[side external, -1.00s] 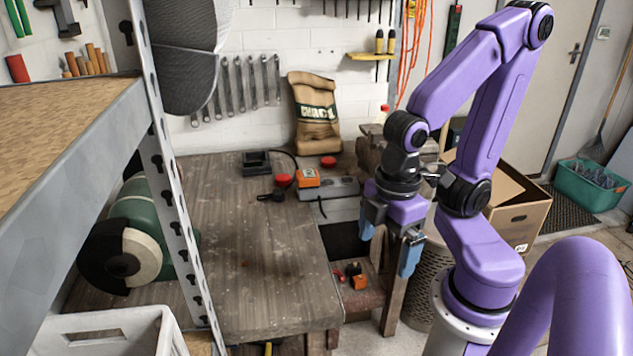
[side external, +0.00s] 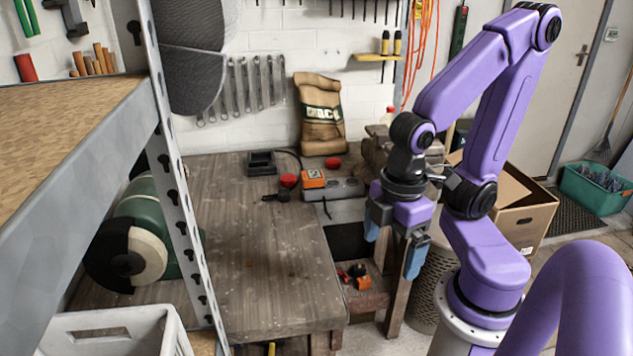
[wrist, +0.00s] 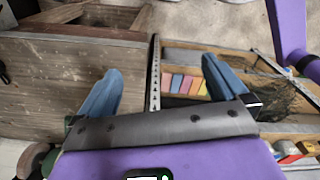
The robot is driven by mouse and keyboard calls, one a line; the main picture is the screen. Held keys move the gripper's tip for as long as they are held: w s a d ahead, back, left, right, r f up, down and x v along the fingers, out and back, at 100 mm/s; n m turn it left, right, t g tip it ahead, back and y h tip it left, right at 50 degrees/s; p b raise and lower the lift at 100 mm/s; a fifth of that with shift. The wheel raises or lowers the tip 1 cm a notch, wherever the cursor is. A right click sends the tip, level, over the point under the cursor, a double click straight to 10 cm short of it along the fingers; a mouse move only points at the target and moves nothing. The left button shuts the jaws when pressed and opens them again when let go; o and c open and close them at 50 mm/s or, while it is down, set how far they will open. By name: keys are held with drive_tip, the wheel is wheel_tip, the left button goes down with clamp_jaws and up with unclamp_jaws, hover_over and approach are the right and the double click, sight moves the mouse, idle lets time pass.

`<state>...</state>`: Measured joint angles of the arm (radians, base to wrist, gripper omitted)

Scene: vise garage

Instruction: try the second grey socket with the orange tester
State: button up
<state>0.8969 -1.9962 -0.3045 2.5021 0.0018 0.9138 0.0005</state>
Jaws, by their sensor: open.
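A small orange box (side external: 312,179), which looks like the tester, sits at the left end of a grey socket strip (side external: 345,189) on the far part of the bench. I cannot tell whether it is plugged in, and the single sockets are too small to make out. My gripper (side external: 394,246) is open and empty, pointing down in front of and to the right of the strip, apart from it. In the wrist view my gripper (wrist: 160,70) shows its two blue fingers spread, with nothing between them. The strip and orange box are not seen there.
Red round caps (side external: 288,181) and a black charger-like box (side external: 262,163) lie near the strip. A paper sack (side external: 319,115) stands behind. Red, black and orange items (side external: 358,278) sit on a lower ledge. The wooden bench top (side external: 255,260) is mostly clear.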

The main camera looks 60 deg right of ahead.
drive_tip(key=shift+c, duration=0.4)
drive_tip(key=w+d+r+m, duration=0.15)
drive_tip(key=w+m, duration=0.45)
drive_tip(key=w, duration=0.6)
drive_tip(key=w+d+m, duration=0.2)
drive_tip(key=w+m, duration=0.3)
drive_tip(key=w, duration=0.7)
drive_tip(key=w+d+f+m, duration=0.1)
drive_tip(key=w+d+m, duration=0.2)
drive_tip(key=d, duration=0.5)
drive_tip(key=w+d+f+m, duration=0.2)
drive_tip(key=w+d+m, duration=0.2)
drive_tip(key=d, duration=0.4)
drive_tip(key=w+d+f+m, duration=0.2)
drive_tip(key=w+d, duration=0.3)
drive_tip(key=d, duration=0.3)
drive_tip(key=shift+d+m, duration=0.3)
drive_tip(key=shift+m, duration=0.4)
drive_tip(key=shift+d, duration=0.35)
drive_tip(key=shift+f, duration=0.1)
